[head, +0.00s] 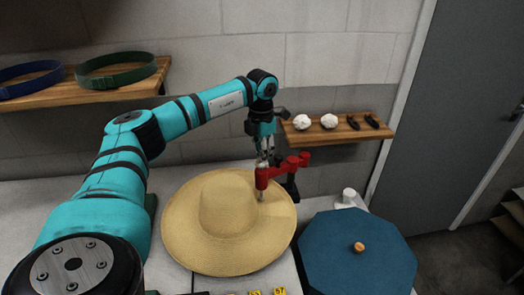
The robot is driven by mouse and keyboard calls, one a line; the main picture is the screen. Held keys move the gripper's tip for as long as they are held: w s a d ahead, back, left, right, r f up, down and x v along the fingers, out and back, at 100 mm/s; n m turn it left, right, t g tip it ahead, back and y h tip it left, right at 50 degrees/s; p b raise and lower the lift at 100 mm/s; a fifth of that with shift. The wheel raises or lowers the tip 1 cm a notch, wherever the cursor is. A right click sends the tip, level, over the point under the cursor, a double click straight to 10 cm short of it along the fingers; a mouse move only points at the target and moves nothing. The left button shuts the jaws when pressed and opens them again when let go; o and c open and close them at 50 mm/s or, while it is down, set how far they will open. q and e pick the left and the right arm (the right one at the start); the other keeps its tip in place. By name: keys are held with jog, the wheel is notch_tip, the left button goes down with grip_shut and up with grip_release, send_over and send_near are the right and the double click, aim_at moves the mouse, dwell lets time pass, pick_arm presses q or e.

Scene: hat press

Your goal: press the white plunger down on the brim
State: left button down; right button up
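A wide straw hat (228,218) lies crown up on the light counter. A red press arm (284,168) on a dark post reaches over the back right of the hat. A small pale plunger (261,196) hangs from the arm's left end, at the brim beside the crown. I cannot tell whether its tip touches the brim. My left gripper (264,158) points down just above the left end of the red arm. Its fingers are small and partly merge with the arm, so whether they are open or shut is unclear. My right gripper is out of view.
A blue octagonal lid-like top (357,252) with an orange knob stands right of the hat. A white cylinder (348,196) is behind it. A wall shelf (338,131) holds white and black items. Belts lie on a left shelf (92,93). Yellow tags (280,292) are in front.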

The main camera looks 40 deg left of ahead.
pick_arm(q)
jog(key=shift+r+p, duration=0.7)
jog(key=shift+p, duration=0.05)
notch_tip(320, 180, up, 9)
jog(key=p, duration=0.7)
jog(key=shift+r, duration=0.2)
